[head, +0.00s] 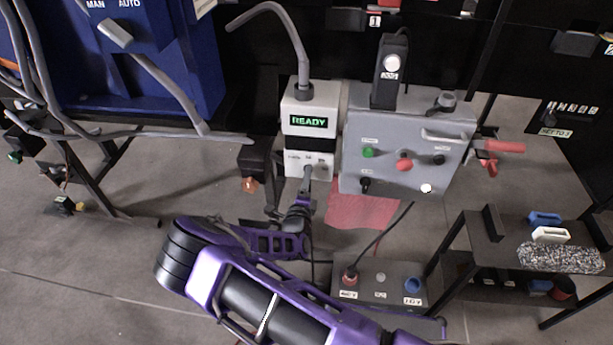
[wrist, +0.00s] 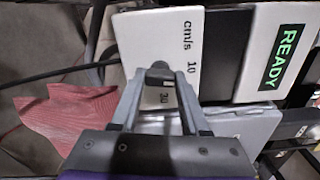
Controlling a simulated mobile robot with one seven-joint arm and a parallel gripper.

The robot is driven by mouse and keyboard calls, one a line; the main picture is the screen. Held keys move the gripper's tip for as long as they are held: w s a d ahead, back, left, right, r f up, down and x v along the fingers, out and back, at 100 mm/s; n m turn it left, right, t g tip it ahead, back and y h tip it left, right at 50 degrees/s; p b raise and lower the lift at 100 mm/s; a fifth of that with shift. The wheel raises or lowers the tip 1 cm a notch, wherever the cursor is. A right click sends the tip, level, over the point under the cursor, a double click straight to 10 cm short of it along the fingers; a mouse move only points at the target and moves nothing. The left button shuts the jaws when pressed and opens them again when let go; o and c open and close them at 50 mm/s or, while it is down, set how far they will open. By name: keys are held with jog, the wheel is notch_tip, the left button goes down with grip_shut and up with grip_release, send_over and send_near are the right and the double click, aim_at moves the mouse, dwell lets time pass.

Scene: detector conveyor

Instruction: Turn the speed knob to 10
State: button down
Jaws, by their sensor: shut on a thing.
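The speed knob (wrist: 160,73) is a small dark knob on the white control box (wrist: 158,40). The "cm/s" and "10" markings show above it in the wrist view and "30" below it. My gripper (wrist: 158,80) has its two fingers around the knob and is shut on it. I cannot clearly tell which number the knob points at. In the head view my gripper (head: 306,176) reaches the lower front of the white box (head: 297,108) and hides the knob. The box's green display (head: 309,121) reads READY.
A grey panel (head: 405,124) with green, red and black buttons stands just right of the box. A red cloth (head: 362,206) lies below it. A low grey box (head: 381,273) with sockets and a black shelf (head: 478,235) are at the lower right.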

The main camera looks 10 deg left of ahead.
jog(key=shift+n, duration=1)
jog(key=shift+c, duration=2)
grip_release()
jog(key=s+d, duration=0.1)
jog(key=s, duration=1.6)
jog(key=shift+s+p, duration=0.2)
jog(key=shift+p, duration=0.25)
